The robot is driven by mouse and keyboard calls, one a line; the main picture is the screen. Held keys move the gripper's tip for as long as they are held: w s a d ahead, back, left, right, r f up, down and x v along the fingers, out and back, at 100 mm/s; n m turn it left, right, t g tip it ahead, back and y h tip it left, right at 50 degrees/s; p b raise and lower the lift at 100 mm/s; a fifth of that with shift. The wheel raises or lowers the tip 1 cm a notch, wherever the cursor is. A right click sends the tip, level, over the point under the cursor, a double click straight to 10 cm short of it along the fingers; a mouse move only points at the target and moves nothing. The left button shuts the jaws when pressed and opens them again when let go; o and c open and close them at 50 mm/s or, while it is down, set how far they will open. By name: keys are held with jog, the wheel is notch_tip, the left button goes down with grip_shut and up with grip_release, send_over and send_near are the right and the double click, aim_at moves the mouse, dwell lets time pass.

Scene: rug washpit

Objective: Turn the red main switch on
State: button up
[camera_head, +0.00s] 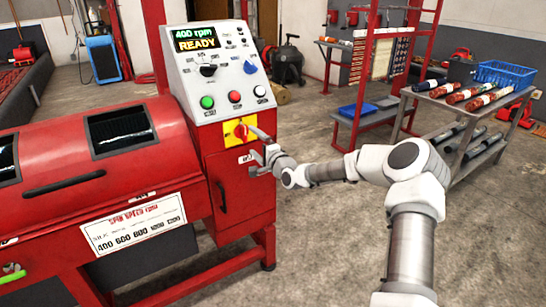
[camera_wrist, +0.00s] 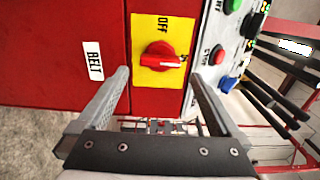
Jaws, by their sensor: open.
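The red main switch (camera_head: 241,132) is a red knob on a yellow plate, on the front of the red machine below its sloped control panel. In the wrist view, the knob (camera_wrist: 158,57) has its handle lying sideways, along the line toward the partly hidden ON label on the right. The OFF label (camera_wrist: 162,24) is at the top of the plate there. My gripper (camera_head: 258,147) is open in front of the plate. In the wrist view, its fingers (camera_wrist: 160,76) are spread on either side below the knob, with nothing between them. Contact with the knob is not visible.
The control panel (camera_head: 218,75) has a lit display reading 400 rpm READY, with buttons and dials. A BELT label (camera_wrist: 93,60) is beside the plate. A grey trolley (camera_head: 470,115) with rolls and a blue basket (camera_head: 503,74) stands right. The floor between is clear.

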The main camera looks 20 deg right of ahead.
jog(key=p+v, duration=0.2)
jog(key=v, duration=1)
jog(key=shift+s, duration=0.2)
